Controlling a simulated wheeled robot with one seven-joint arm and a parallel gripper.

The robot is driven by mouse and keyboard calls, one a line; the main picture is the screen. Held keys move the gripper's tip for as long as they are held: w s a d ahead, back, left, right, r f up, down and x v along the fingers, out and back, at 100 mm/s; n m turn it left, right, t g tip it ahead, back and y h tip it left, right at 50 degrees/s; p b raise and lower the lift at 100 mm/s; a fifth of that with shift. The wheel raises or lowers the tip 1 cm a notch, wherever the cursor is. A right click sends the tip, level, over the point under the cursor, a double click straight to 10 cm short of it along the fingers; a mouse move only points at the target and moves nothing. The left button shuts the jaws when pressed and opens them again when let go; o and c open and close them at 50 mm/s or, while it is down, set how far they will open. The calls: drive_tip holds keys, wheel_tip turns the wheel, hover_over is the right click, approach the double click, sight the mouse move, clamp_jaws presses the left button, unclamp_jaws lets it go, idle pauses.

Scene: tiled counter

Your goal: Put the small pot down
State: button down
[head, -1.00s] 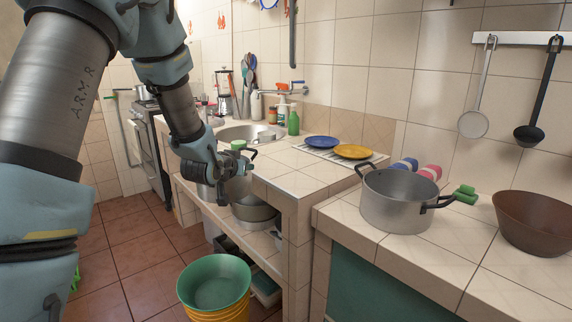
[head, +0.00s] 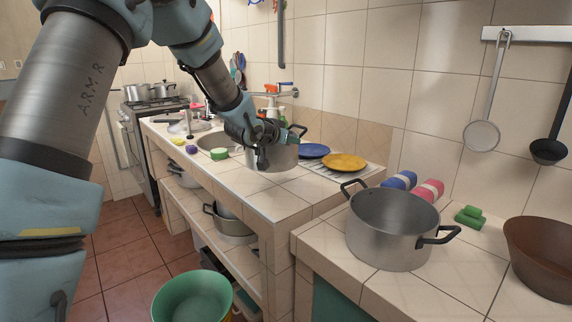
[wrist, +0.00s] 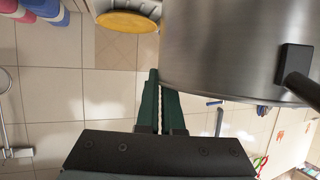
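The small pot (head: 285,157) is grey metal with dark handles. My gripper (head: 264,146) is shut on its near side; whether on rim or handle, I cannot tell. The pot looks upright over the tiled counter (head: 245,187), between the sink and the plates. Whether its base touches the tiles I cannot tell. In the wrist view the pot (wrist: 235,45) fills the upper right, with a dark handle at the right edge. My gripper's fingers (wrist: 160,90) are almost together beside its wall, with a thin pale gap between them.
A large pot (head: 388,232) stands on the nearer counter. The counter's front tiles are clear.

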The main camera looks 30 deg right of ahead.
sight(289, 159)
drive_tip(key=shift+f+p, duration=0.6)
drive_tip(key=shift+f, duration=2.6)
drive_tip(key=c, duration=1.1)
unclamp_jaws()
drive_tip(key=shift+o, duration=0.2)
drive_tip(key=b+v, duration=0.3)
drive_tip(key=v, duration=0.9)
